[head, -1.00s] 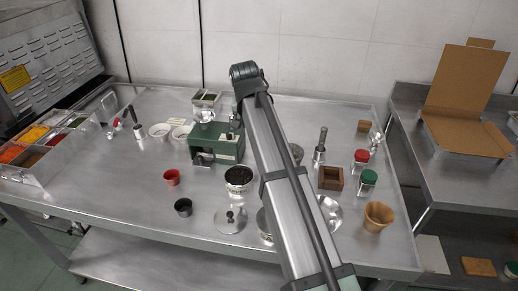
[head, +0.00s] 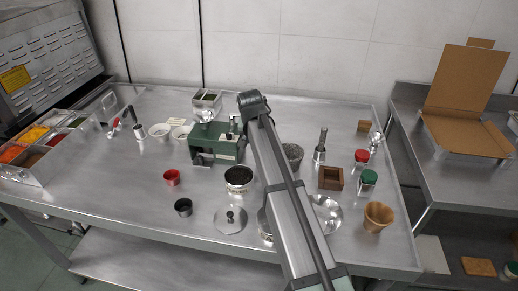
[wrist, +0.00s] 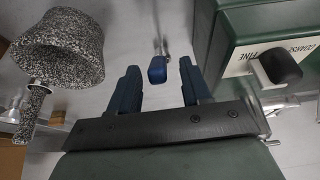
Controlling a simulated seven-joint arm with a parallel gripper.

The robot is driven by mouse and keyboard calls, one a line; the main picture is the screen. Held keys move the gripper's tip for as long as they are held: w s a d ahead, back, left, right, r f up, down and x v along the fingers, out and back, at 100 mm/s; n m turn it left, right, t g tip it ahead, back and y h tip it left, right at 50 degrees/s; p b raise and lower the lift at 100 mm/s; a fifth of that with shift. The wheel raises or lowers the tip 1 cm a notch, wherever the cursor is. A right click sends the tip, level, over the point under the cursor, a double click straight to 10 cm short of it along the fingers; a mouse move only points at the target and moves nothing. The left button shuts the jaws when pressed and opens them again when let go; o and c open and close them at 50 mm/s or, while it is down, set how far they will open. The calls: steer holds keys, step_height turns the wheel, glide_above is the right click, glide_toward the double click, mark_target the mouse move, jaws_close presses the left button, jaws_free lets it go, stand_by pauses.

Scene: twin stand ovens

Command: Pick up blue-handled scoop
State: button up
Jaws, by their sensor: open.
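The blue-handled scoop shows in the wrist view as a blue grip (wrist: 157,70) with a thin metal part running away above it. My gripper (wrist: 160,80) is open, with one dark blue finger on each side of the grip. The handle's end lies in the gap between the fingers as seen, with clear space on both sides. I cannot tell how deep it is between them. In the head view my arm runs over the middle of the table, and I cannot make out the scoop or the fingers there.
A green grinder box (wrist: 257,38) with a black knob stands close at right in the wrist view; it also shows in the head view (head: 215,150). A speckled stone mortar (wrist: 62,45) is at left. A dark-filled cup (head: 238,179) and metal lid (head: 230,219) stand nearer the front.

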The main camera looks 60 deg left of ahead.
steer(key=shift+x, duration=1.15)
jaws_close()
